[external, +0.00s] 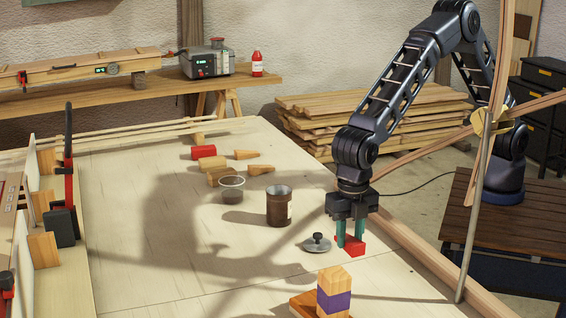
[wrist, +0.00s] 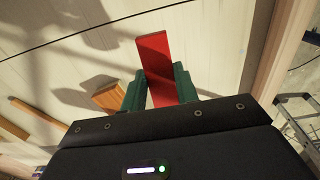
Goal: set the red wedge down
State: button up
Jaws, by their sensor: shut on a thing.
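The red wedge (external: 353,247) is between the green fingers of my gripper (external: 350,232), low over the right part of the pale worktable (external: 150,250). I cannot tell whether its underside touches the table. In the wrist view the red wedge (wrist: 158,55) reaches out beyond the fingertips, and my gripper (wrist: 160,75) is shut on it from both sides. The fingers hide part of its sides.
A knobbed metal lid (external: 317,244) lies just left of the wedge, with a brown jar (external: 279,208) beyond it. A wooden block with a purple band (external: 334,294) stands in front. Laths (external: 490,130) rise at right. The table's left middle is clear.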

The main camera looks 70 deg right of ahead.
aim_at(349, 239)
jog(key=shift+f, duration=4.2)
jog(key=shift+f, duration=0.1)
jog(key=o, duration=1)
jog(key=shift+c, duration=0.2)
notch_tip(349, 239, up, 12)
jog(key=shift+r, duration=0.1)
